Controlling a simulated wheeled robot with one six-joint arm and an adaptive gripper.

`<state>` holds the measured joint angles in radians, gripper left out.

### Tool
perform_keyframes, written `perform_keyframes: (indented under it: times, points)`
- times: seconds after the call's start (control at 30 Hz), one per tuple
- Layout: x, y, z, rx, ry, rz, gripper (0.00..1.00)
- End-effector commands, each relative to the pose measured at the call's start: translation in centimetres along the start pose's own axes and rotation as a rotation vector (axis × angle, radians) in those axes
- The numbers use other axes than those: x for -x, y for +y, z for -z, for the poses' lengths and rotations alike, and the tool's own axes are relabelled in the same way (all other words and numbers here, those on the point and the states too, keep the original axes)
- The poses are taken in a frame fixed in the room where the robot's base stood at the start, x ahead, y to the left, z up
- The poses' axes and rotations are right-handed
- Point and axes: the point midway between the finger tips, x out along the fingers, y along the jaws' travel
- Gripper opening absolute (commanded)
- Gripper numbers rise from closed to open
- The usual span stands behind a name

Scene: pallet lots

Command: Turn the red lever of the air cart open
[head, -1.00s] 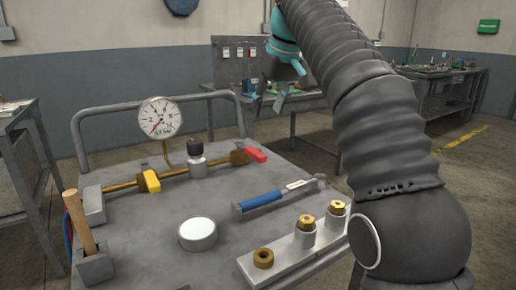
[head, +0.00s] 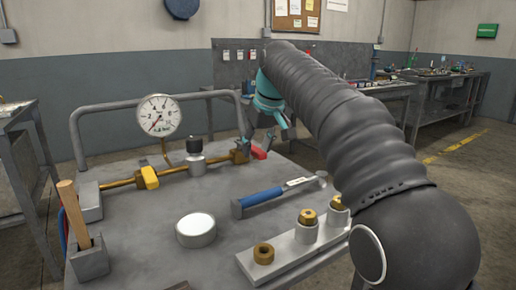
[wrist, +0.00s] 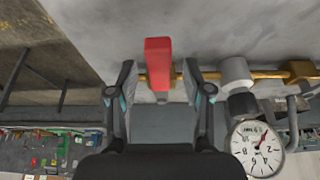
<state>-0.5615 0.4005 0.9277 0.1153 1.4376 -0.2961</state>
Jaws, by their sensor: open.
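The red lever (head: 258,153) sits at the right end of the brass pipe on the air cart (head: 150,235). In the wrist view the red lever (wrist: 158,62) stands between my two open fingers, with a gap on each side. My gripper (head: 258,145) is at the lever in the head view, and it also shows in the wrist view (wrist: 158,75). The lever points along the fingers' gap, and no contact is visible. The round gauge (head: 158,116) stands behind the pipe.
A blue-handled tool (head: 272,194) lies on the cart. A block with brass fittings (head: 300,245) is at front right, a white-topped disc (head: 196,229) near the middle, and a wooden handle (head: 74,212) at left. A rail (head: 150,101) runs along the back.

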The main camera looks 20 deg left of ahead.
Motion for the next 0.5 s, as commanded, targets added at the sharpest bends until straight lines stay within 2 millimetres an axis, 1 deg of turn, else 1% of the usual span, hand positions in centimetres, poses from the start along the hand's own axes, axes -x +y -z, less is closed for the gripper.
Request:
perform_keyframes:
  times: [0.27,0.37,0.4,0.47,0.5]
  points:
    - [-0.12,-0.02,0.01,0.000,0.000,0.000,0.50]
    - [-0.10,-0.01,0.00,0.000,0.000,0.000,0.28]
    - [-0.10,-0.01,0.00,0.000,0.000,0.000,0.17]
    - [-0.10,-0.02,0.00,0.000,0.000,0.000,0.03]
    - [-0.10,-0.03,0.01,0.000,0.000,0.000,0.00]
